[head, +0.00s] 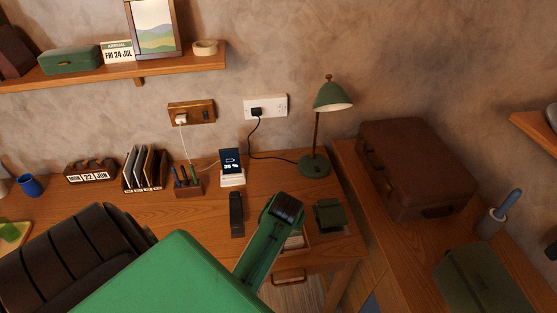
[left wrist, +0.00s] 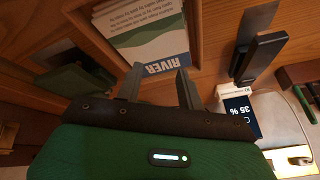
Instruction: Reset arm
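My left arm (head: 265,240) is green with a dark end and reaches over the desk in the head view; its fingertips are hidden there. In the left wrist view my left gripper (left wrist: 161,88) has two grey fingers apart with nothing between them. In the head view the drawer's front handle (head: 290,279) shows below the desk edge, and my arm covers part of the drawer. My right gripper is in neither view.
A chair (head: 75,255) and brown suitcase (head: 415,165) flank the desk.

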